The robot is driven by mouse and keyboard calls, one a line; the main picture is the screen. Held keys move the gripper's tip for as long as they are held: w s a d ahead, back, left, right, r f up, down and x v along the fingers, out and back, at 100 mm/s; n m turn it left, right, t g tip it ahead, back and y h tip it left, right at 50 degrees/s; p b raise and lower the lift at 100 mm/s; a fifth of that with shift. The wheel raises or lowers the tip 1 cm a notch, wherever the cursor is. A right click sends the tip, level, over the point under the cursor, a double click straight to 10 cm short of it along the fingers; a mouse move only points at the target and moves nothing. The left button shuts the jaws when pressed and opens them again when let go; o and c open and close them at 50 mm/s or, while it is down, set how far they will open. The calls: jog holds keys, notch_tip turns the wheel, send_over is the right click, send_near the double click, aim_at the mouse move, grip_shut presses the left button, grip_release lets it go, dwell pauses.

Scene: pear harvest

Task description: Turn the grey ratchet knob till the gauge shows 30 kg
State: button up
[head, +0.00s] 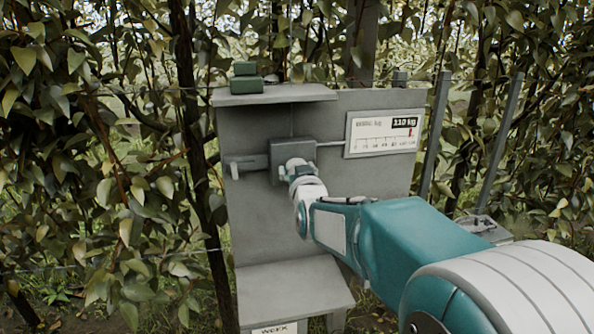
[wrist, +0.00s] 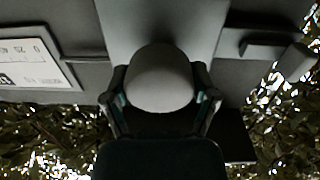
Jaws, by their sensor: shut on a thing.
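The grey ratchet knob (wrist: 160,80) is round and sits between the two fingers of my gripper (wrist: 160,100) in the wrist view, one finger against each side. In the head view my gripper (head: 300,172) reaches the front of the grey ratchet box (head: 292,150) and hides the knob. The gauge (head: 384,134) is a white plate to the right of the box. Its dark label reads 110 kg, and a red pointer stands near the right end of its scale. Part of the gauge also shows upside down at the left of the wrist view (wrist: 35,55).
A grey panel (head: 250,215) carries the box and gauge. A lever with a pale end (head: 238,167) sticks out left of the box. Green blocks (head: 246,78) stand on the top shelf (head: 275,95). A sloped ledge (head: 290,288) is below. Leafy branches crowd the left side.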

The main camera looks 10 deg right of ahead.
jog(key=n, duration=0.7)
jog(key=shift+a+n, duration=0.1)
jog(key=shift+n, duration=0.2)
jog(key=n, duration=0.6)
jog(key=shift+f+n+y, duration=0.1)
jog(key=shift+n+y, duration=0.2)
jog(key=n, duration=0.7)
jog(key=shift+f, duration=0.25)
jog(key=n, duration=0.6)
jog(key=shift+f+y, duration=0.25)
jog(key=shift+y, duration=0.05)
jog(key=shift+n, duration=0.4)
jog(key=o, duration=1)
jog(key=shift+a+r, duration=0.1)
